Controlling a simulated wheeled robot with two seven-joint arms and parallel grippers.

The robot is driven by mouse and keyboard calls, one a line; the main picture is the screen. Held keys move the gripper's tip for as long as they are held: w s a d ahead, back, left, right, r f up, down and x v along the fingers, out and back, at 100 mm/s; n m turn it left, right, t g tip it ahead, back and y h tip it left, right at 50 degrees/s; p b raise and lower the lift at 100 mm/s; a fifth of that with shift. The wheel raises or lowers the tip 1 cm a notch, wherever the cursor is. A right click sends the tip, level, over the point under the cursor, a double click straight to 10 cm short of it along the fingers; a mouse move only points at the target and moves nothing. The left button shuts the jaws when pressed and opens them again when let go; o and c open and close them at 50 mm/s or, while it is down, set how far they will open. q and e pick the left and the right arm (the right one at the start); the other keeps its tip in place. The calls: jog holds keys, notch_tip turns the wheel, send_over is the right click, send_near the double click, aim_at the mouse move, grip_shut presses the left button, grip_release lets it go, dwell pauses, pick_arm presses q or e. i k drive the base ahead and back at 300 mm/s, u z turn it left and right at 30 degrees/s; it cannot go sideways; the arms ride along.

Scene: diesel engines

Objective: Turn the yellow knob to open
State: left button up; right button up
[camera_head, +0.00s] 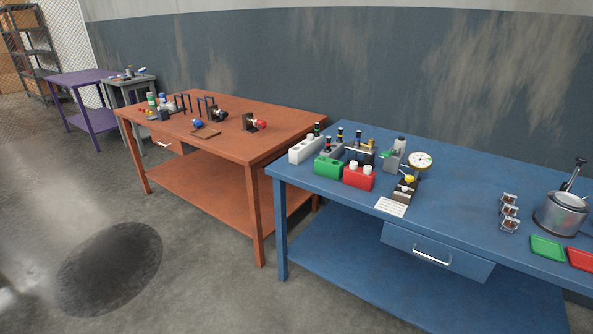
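The yellow knob (409,179) sits on a small dark block near the front of the blue table (461,213). A round pressure gauge (420,160) with a pale face stands just behind it. A white card with printed text (391,207) lies in front of the knob. The knob is small here, and I cannot tell its turned position. Neither of my grippers shows in this view.
Green (328,166) and red (359,177) blocks stand left of the knob. A metal pot (561,212) and a green tray (547,248) are at the right. An orange table (229,144) stands left of the blue one. Floor in front is clear.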

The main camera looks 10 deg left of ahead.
aim_at(409, 178)
jog(key=u, duration=0.35)
jog(key=i, duration=0.95)
jog(key=z, duration=0.65)
